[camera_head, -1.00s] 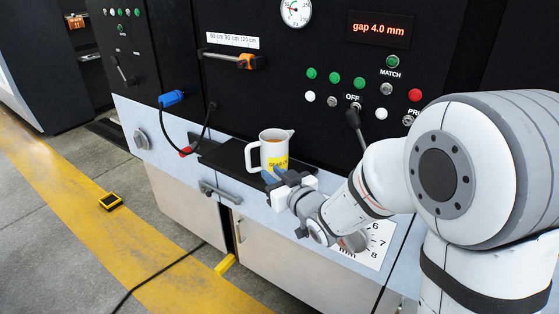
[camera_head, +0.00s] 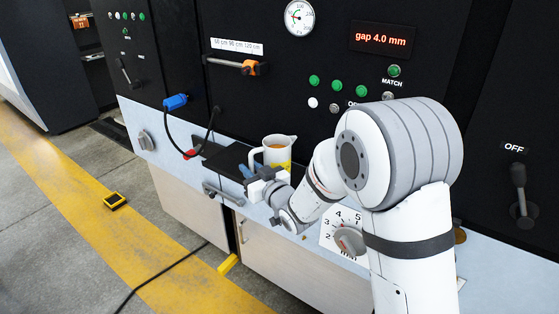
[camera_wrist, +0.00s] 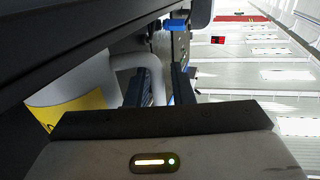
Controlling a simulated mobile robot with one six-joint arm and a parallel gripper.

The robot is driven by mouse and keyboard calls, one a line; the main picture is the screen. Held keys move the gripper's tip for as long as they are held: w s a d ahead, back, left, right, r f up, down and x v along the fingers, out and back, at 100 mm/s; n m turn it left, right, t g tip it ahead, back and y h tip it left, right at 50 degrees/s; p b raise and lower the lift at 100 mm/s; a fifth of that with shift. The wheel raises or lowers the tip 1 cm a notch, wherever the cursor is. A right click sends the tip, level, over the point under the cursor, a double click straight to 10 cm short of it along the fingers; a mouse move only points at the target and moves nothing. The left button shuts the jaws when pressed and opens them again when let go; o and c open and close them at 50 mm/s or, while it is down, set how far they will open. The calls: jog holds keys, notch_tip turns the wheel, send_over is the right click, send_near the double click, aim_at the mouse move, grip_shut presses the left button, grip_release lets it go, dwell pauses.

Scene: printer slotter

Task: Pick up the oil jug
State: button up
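The oil jug (camera_head: 280,143) is a white jug with brownish oil on top and a yellow label. It stands upright on the grey ledge, at the right end of a dark tray, with its handle to the left. My gripper (camera_head: 248,171) is at the handle side, low and in front of the jug, and partly hides its lower part. In the wrist view, the jug (camera_wrist: 60,90) is at the left, and its handle loop reaches between my two fingers (camera_wrist: 160,86). The fingers look apart, with the handle between them; contact is not clear.
The dark tray (camera_head: 226,158) lies left of the jug. A blue connector (camera_head: 175,102) with a cable is at the left. A numbered dial (camera_head: 347,238) is on the ledge front, below my arm.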

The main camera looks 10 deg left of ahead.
grip_shut()
jog(key=shift+r, duration=0.1)
dwell(0.4)
